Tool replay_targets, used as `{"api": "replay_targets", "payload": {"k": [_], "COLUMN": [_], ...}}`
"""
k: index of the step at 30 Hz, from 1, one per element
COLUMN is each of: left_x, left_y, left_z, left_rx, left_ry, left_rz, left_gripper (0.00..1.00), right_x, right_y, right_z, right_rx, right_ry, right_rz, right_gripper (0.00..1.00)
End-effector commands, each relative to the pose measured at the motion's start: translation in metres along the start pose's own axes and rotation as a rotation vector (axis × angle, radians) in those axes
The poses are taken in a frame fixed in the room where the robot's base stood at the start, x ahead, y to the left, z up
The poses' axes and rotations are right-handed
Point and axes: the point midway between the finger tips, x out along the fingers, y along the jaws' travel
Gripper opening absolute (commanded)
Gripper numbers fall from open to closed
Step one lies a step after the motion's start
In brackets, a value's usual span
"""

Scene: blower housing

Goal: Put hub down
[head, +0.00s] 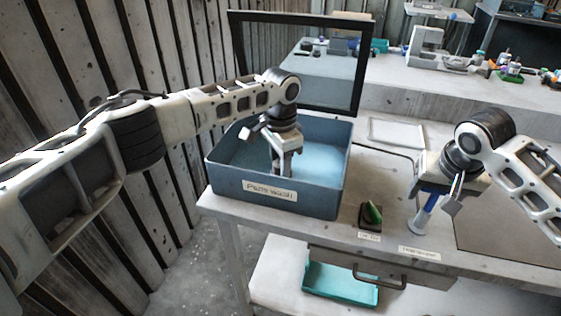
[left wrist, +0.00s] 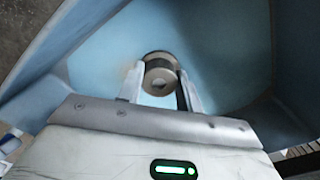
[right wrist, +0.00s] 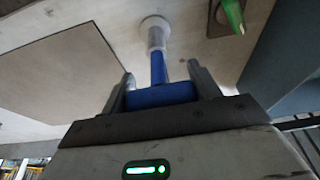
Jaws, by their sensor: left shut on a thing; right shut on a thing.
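The hub, a small round grey-brown metal part (left wrist: 160,72), sits between the fingertips of my left gripper (left wrist: 162,88), which is shut on it. My left gripper (head: 283,168) points down inside the blue parts-wash bin (head: 225,178), over its light-blue floor. In the head view the gripper hides most of the hub, and I cannot tell whether it touches the floor. My right gripper (head: 438,190) is shut on a blue-handled tool (head: 422,215) with a pale round end pointing down. The tool also shows in the right wrist view (right wrist: 158,68), at or just above the bench.
A green-topped item in a dark holder (head: 371,215) stands between the bin and the tool. A black-framed screen (head: 234,62) rises behind the bin. A pale tray (head: 396,133) lies behind. A teal tray (head: 340,285) sits on the lower shelf.

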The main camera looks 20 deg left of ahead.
Motion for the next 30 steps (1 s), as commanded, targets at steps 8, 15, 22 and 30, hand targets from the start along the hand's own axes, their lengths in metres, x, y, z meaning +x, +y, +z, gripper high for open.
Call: {"api": "replay_targets", "payload": {"k": [8, 15, 22, 30], "left_x": [0.002, 0.004, 0.003, -0.032], "left_y": [0.0, 0.0, 0.0, -0.001], "left_z": [-0.001, -0.001, -0.001, -0.001], "left_rx": [0.001, 0.001, 0.001, 0.0], "left_ry": [0.003, 0.002, 0.002, 0.006], "left_rz": [0.0, -0.001, -0.001, -0.001], "left_gripper": [0.09, 0.57, 0.57, 0.57], "right_x": [0.0, 0.0, 0.0, 0.0], "right_y": [0.0, 0.0, 0.0, 0.0], "right_z": [0.0, 0.0, 0.0, 0.0], "right_rx": [0.0, 0.0, 0.0, 0.0], "right_ry": [0.001, 0.001, 0.001, 0.0], "right_rz": [-0.001, -0.001, -0.001, -0.001], "right_gripper": [0.39, 0.39, 0.39, 0.39]}}
